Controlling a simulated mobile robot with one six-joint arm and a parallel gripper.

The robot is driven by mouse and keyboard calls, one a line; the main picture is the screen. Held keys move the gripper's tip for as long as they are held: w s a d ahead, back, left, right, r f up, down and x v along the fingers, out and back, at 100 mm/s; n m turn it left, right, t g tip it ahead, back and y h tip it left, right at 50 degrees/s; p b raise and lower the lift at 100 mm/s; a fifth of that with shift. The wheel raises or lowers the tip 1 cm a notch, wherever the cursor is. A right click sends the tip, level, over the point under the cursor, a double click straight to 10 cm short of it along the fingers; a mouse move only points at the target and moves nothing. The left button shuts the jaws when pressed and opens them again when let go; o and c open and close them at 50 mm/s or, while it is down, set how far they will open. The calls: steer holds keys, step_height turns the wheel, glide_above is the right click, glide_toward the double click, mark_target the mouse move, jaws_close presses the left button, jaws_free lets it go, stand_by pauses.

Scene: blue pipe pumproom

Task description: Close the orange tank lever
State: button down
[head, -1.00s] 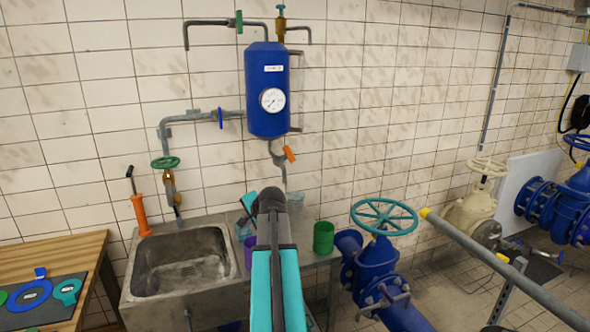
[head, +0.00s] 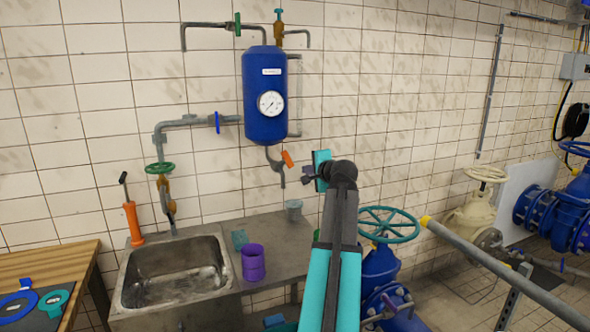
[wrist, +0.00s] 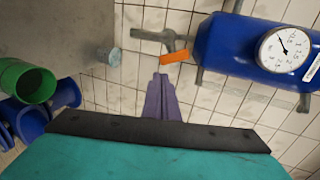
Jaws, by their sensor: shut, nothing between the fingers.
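The orange lever (head: 288,158) is on the grey pipe under the blue tank (head: 262,92) on the tiled wall. In the head view it tilts, with its upper end toward the left. The lever (wrist: 175,57) also shows in the wrist view, at the pipe end beside the tank (wrist: 235,45). My gripper (head: 305,179) is just right of the lever in the head view, apart from it in the picture. In the wrist view my shut, empty purple fingers (wrist: 160,78) point toward the lever, with a small gap in the picture.
A sink (head: 178,270) and counter (head: 270,240) stand below, with a purple cup (head: 253,262) and a grey cup (head: 294,208). A green cup (wrist: 27,82) shows in the wrist view. A teal-wheeled blue valve (head: 378,265) and slanted grey pipe (head: 500,270) are at right.

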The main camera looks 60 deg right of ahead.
steer(key=p, duration=0.3)
glide_toward(291, 165)
steer(key=f+x, duration=0.1)
steer(key=x, duration=0.3)
steer(key=shift+w+d+r+p, duration=0.1)
steer(key=shift+w+d+p, duration=0.2)
steer(key=shift+w, duration=0.15)
steer(key=shift+w+d+r+p, duration=0.15)
steer(key=shift+w+p, duration=0.1)
steer(key=shift+w, duration=0.25)
steer(key=shift+f, duration=0.1)
steer(key=shift+d, duration=0.1)
